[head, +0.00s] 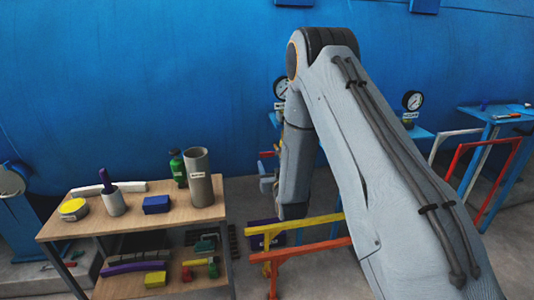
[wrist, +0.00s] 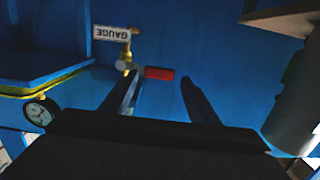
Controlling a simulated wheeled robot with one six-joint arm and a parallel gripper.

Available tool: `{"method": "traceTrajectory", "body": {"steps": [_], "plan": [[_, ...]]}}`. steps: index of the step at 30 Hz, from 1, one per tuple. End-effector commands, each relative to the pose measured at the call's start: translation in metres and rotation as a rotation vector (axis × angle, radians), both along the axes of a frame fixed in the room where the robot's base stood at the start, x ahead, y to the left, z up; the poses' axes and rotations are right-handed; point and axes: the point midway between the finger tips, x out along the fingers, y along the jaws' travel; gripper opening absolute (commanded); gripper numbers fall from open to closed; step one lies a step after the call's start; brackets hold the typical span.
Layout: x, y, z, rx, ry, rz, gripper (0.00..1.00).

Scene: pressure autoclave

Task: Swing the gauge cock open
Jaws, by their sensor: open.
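In the wrist view the gauge cock (wrist: 126,60) is a small brass fitting on the blue wall, with a white label reading GAUGE (wrist: 111,33), upside down in this view. Its red handle (wrist: 158,73) points to the right, roughly level in the picture. My gripper (wrist: 160,79) is open, with one dark finger on each side of the handle's picture position. The left fingertip overlaps the pale base of the handle. I cannot tell how far the tips are from it in depth.
A dial gauge (wrist: 40,111) sits at the lower left of the wrist view. A grey cylinder (wrist: 293,125) is at the right.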

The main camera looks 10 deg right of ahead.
Motion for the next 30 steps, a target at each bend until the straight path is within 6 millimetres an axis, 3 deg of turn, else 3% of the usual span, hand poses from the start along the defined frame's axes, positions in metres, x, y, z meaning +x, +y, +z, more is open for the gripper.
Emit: {"method": "traceTrajectory", "body": {"steps": [8, 21, 30], "plan": [[0.013, 0.000, 0.003, 0.000, -0.071, 0.001, 0.55], [0.072, 0.000, 0.003, 0.000, -0.068, 0.001, 0.55], [0.079, 0.000, 0.002, 0.000, -0.066, 0.000, 0.55]]}}
